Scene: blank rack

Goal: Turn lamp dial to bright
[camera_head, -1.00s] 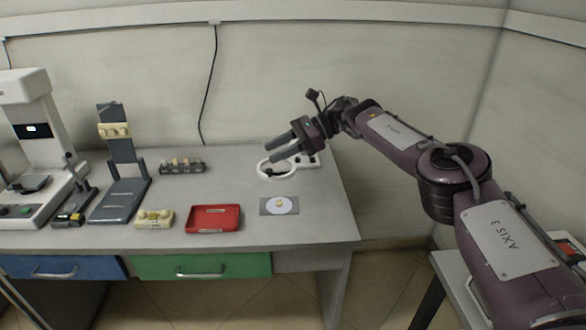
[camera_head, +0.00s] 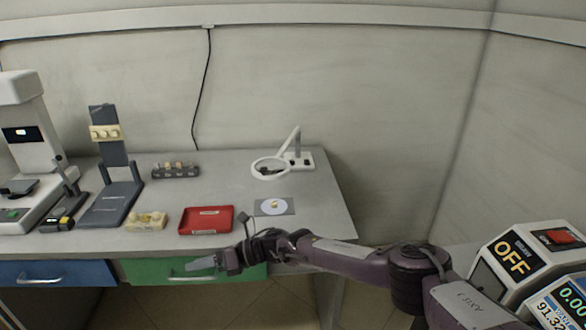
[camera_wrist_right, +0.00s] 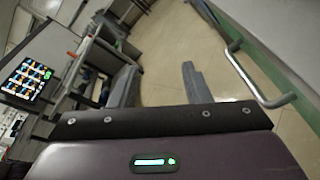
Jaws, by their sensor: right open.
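The lamp (camera_head: 291,152) stands at the back right of the bench, with a white ring head (camera_head: 256,167) on a bent arm. Its white base (camera_head: 303,158) carries small dark parts; I cannot tell which is the dial or how it is set. My right gripper (camera_head: 200,264) is low at the bench's front, by the green drawer, well away from the lamp. In the right wrist view its two fingers (camera_wrist_right: 158,78) are apart with nothing between them. My left gripper is not in view.
The green drawer (camera_head: 150,272) has a metal handle (camera_wrist_right: 252,80) close beside the right fingers. A red tray (camera_head: 206,230), a small rack (camera_head: 176,172) and a card with a white disc (camera_head: 273,214) lie on the bench. A box reading OFF (camera_head: 512,258) stands at right.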

